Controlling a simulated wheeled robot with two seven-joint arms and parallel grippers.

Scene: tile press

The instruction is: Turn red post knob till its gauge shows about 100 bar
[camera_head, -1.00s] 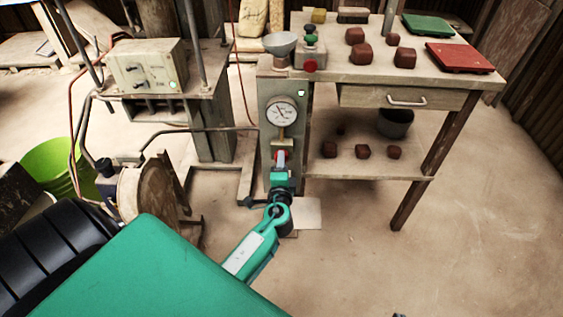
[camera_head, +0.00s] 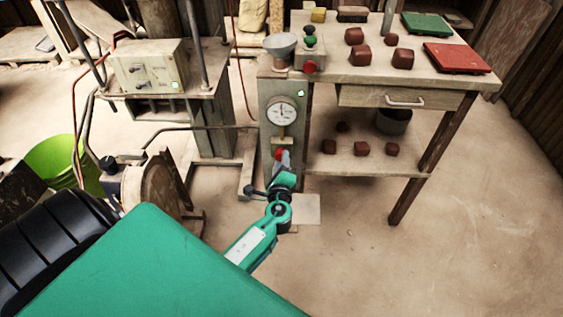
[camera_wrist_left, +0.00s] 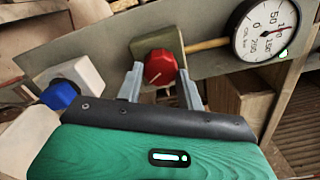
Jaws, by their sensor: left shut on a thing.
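The red post knob (camera_wrist_left: 159,66) sits between the two fingers of my left gripper (camera_wrist_left: 160,86) in the left wrist view. The gripper is shut on it. In the head view only a bit of the red knob (camera_head: 280,154) shows past the fingers of my left gripper (camera_head: 283,165). The round white gauge (camera_head: 282,112) is on the grey post (camera_head: 268,135) above the knob; its needle points about straight up. The gauge (camera_wrist_left: 262,30) also shows at the upper right of the wrist view, its needle near the 100 mark. My right gripper is out of view.
A workbench (camera_head: 440,75) with dark red blocks and a lower shelf stands right of the post. A control box (camera_head: 148,68) and a green bucket (camera_head: 52,160) are at left. In the wrist view a blue-ended fitting (camera_wrist_left: 60,94) is left of the knob.

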